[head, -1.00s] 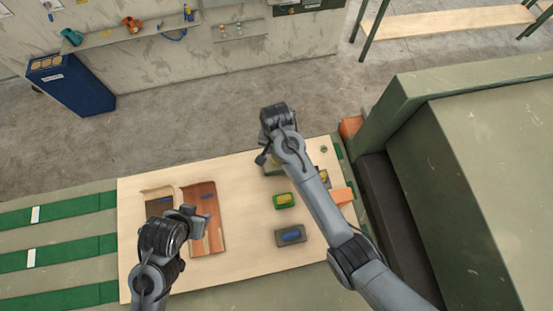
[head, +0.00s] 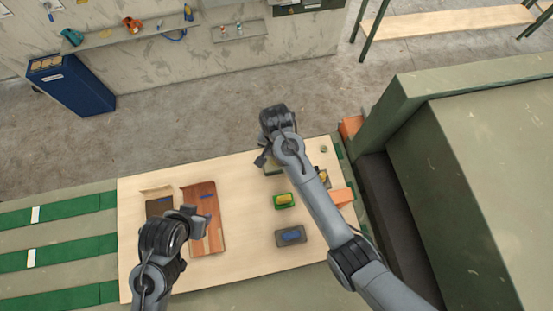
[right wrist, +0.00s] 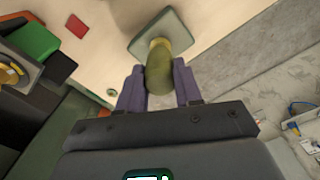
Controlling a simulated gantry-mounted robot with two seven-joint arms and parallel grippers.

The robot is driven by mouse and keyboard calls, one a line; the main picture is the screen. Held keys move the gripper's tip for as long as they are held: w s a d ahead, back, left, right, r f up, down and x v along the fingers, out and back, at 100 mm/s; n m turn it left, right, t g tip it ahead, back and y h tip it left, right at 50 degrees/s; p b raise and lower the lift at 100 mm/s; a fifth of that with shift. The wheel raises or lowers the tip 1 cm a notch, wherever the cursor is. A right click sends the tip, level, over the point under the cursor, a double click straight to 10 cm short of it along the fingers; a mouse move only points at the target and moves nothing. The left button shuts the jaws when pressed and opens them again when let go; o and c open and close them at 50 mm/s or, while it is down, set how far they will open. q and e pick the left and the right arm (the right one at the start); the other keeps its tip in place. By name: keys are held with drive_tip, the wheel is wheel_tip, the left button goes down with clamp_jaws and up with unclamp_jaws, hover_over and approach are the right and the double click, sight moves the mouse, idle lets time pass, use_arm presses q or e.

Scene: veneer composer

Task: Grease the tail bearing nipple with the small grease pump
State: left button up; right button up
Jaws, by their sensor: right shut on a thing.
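My right gripper (right wrist: 158,88) is shut on an olive, rounded, upright thing (right wrist: 160,70) with a yellowish collar, probably the small grease pump. Its foot overlaps a grey-green square pad or tray (right wrist: 146,34); I cannot tell whether it touches. In the head view my right gripper (head: 264,158) is over the far edge of the pale board, largely hiding the pump. A small round fitting (head: 323,149) lies at the board's far right; I cannot tell whether it is the nipple. My left gripper (head: 199,220) hovers by the brown panels, its jaw opening unclear.
The pale board (head: 245,240) carries a green tray (head: 284,201) with a yellow thing, a grey tray (head: 290,236) with a blue thing, and brown veneer pieces (head: 203,196). An orange block (head: 341,197) lies at right. The large green machine housing (head: 480,150) bounds the right side.

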drive_tip(key=shift+s+a, duration=0.25)
drive_tip(key=shift+s, duration=0.65)
drive_tip(key=shift+s+a, duration=0.25)
drive_tip(key=shift+s, duration=0.6)
drive_tip(key=shift+r, duration=0.25)
drive_tip(key=shift+r, duration=1.1)
